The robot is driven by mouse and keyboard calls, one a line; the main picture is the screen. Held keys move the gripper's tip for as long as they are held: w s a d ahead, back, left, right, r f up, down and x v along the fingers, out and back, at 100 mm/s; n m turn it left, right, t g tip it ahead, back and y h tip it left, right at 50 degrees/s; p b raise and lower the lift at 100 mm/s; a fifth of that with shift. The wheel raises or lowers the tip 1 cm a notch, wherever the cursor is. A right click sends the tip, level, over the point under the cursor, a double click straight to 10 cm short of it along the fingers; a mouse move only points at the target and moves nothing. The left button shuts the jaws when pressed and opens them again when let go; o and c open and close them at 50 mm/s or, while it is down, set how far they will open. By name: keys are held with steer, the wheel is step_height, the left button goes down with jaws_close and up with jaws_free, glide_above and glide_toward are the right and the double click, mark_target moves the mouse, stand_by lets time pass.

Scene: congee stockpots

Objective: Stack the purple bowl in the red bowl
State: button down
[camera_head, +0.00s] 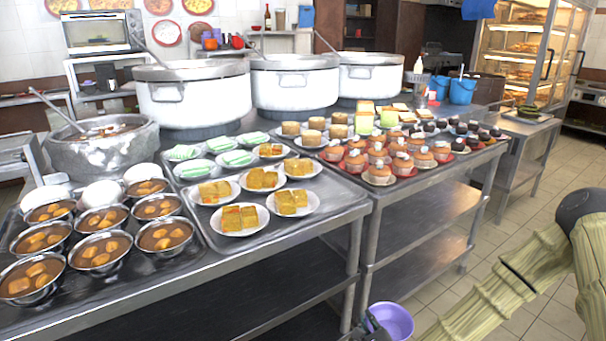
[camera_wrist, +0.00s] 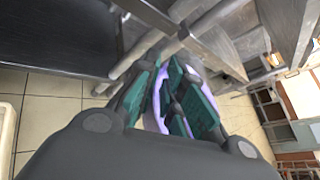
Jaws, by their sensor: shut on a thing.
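The purple bowl (camera_head: 394,319) is at the bottom edge of the head view, in front of the steel table and below its top. My gripper (camera_head: 371,324) is at its left side, partly cut off by the frame. In the wrist view the gripper's teal-padded fingers (camera_wrist: 168,97) are shut on the wall of the purple bowl (camera_wrist: 217,50), which shows between and beyond them. The bowl is tilted in that view. I cannot clearly make out the red bowl in either view.
Steel tables (camera_head: 420,205) carry trays of metal bowls (camera_head: 165,234), plates of yellow cakes (camera_head: 240,218) and pastries. Large white stockpots (camera_head: 194,96) stand behind. Blue buckets (camera_head: 462,91) stand at the back right. Open tiled floor (camera_head: 530,190) lies right of the tables.

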steer(key=s+r+p, duration=0.3)
steer(key=r+p, duration=0.6)
steer(key=p, duration=0.1)
steer(key=s+r+p, duration=0.4)
steer(key=r+p, duration=0.6)
steer(key=shift+s, duration=0.15)
steer(key=shift+f, duration=0.1)
